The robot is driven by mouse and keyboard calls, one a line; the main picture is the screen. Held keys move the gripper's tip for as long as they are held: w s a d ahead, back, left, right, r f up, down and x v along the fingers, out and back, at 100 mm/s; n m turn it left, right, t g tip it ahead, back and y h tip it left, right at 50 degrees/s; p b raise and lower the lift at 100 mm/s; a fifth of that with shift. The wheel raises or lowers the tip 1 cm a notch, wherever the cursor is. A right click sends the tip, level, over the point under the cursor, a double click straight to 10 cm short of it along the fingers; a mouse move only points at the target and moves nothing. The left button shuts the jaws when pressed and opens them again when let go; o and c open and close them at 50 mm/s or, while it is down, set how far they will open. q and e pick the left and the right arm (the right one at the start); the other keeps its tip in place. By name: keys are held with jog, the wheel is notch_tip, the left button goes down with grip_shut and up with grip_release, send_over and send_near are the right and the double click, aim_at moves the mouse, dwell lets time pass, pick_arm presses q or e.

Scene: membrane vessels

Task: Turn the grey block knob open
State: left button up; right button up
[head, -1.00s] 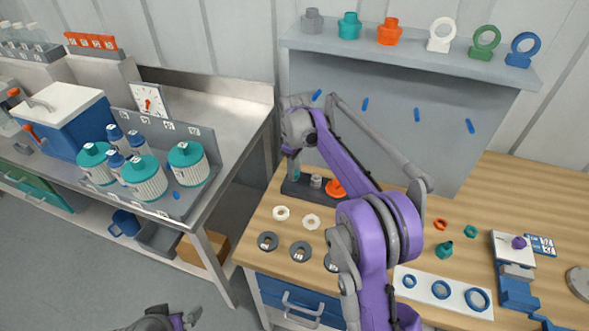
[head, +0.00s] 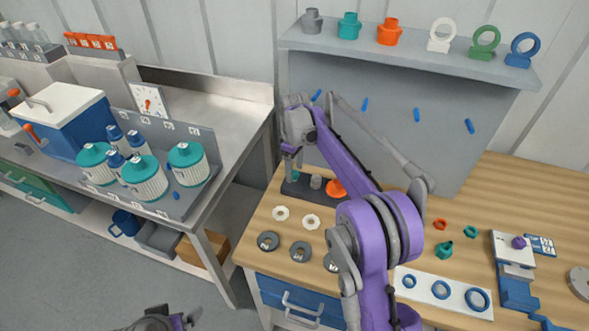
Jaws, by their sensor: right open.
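A dark grey block (head: 302,191) lies at the back left of the wooden bench. On it stand a small teal piece (head: 295,175), a grey knob (head: 316,182) and an orange knob (head: 336,188) in a row. My right arm reaches in from below. Its gripper (head: 291,152) is open and points down above the left end of the block, by the teal piece and apart from the grey knob. Its fingertips are small and partly hidden by the wrist. My left gripper (head: 186,320) shows only in part at the bottom edge, far from the block.
White rings (head: 281,213) and dark rings (head: 268,241) lie in front of the block. A shelf (head: 410,58) with coloured fittings and rings hangs above.

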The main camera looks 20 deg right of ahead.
aim_at(295, 174)
notch_tip(295, 174, up, 10)
jog(key=shift+r+p, duration=0.15)
jog(key=shift+p, duration=0.3)
jog(key=s+r+m+t, duration=0.2)
jog(key=s+m+t, duration=0.15)
jog(key=s, duration=1.15)
jog(key=s+f+m, duration=0.2)
jog(key=s+f, duration=0.1)
jog(key=s, duration=0.3)
jog(key=s+f+m+t, duration=0.1)
jog(key=s+f, duration=0.3)
jog(key=s, duration=0.3)
jog(key=s+f+m+t, duration=0.1)
jog(key=s+f+m, duration=0.1)
jog(key=s, duration=0.4)
jog(key=shift+s+f+m, duration=0.25)
jog(key=shift+f+m, duration=0.1)
jog(key=shift+f, duration=0.55)
